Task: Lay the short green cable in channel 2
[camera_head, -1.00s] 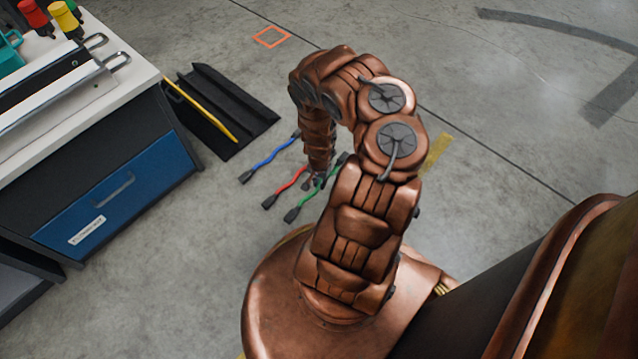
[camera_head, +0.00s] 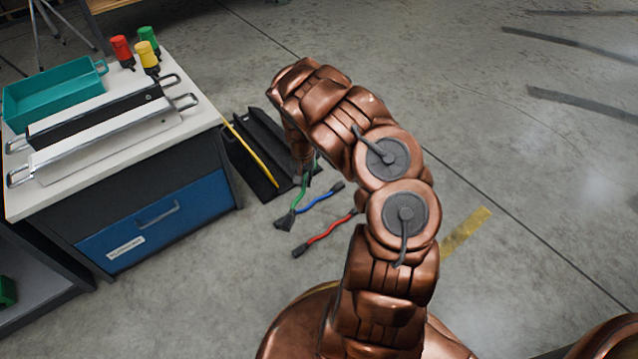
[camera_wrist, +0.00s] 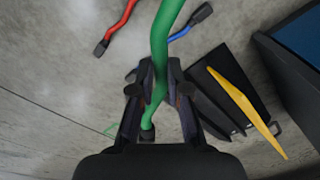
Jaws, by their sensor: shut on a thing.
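The short green cable (camera_head: 301,191) is held by my gripper (camera_wrist: 160,92). In the wrist view the green cable (camera_wrist: 163,45) runs between the two fingers, and its dark end hangs below them. In the head view its lower dark plug is close to the blue cable's end. The black channel piece (camera_head: 270,130) lies on the floor left of my gripper, with a yellow cable (camera_head: 250,150) along its left part; it also shows in the wrist view (camera_wrist: 212,108). My arm hides part of the channel piece and most of my gripper. I see no channel numbers.
A blue cable (camera_head: 318,199) and a red cable (camera_head: 328,234) lie on the floor just below my gripper. A workbench with a blue drawer (camera_head: 155,220) stands left of the channel piece. The floor at the right is open.

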